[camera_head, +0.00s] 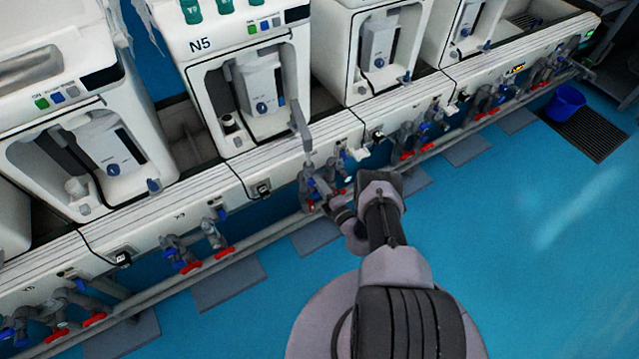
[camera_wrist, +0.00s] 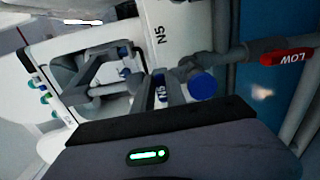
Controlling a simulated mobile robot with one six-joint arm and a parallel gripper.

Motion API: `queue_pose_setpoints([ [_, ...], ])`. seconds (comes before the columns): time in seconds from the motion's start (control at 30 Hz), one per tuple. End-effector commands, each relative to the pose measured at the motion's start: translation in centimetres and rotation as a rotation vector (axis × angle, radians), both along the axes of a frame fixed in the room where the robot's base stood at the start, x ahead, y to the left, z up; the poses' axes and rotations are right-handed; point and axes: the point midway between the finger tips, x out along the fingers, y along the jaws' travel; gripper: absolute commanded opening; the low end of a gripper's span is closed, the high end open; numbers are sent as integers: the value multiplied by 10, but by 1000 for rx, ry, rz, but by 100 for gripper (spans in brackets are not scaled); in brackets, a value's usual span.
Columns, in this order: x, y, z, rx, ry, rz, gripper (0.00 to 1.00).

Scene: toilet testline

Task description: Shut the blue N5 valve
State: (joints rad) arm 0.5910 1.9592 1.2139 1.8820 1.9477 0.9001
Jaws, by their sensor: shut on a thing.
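The white machine labelled N5 (camera_head: 225,90) stands at the upper middle of the head view. Its pipes and valves (camera_head: 308,178) are below it on the front of the bench. My gripper (camera_head: 332,200) reaches in at these valves from the lower right. In the wrist view my gripper (camera_wrist: 162,90) is shut on the blue N5 valve, whose handle is mostly hidden between the fingers. A small N5 label shows there. A round blue cap (camera_wrist: 202,85) is just right of the fingers.
A red handle marked LOW (camera_wrist: 287,57) sits on a grey pipe to the right in the wrist view. Similar valves with red handles (camera_head: 190,266) line the bench. A long pipe (camera_head: 250,240) runs below them. The blue floor (camera_head: 530,240) at right is open, with a bucket (camera_head: 566,102) farther back.

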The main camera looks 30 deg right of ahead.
Motion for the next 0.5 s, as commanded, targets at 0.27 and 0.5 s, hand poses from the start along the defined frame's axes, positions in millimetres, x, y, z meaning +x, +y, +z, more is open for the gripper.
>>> queue_pose_setpoints([
  [0.27, -1, 1, -2, 34, 4, 2, 0],
  [0.5, -1, 1, -2, 35, 4, 2, 0],
])
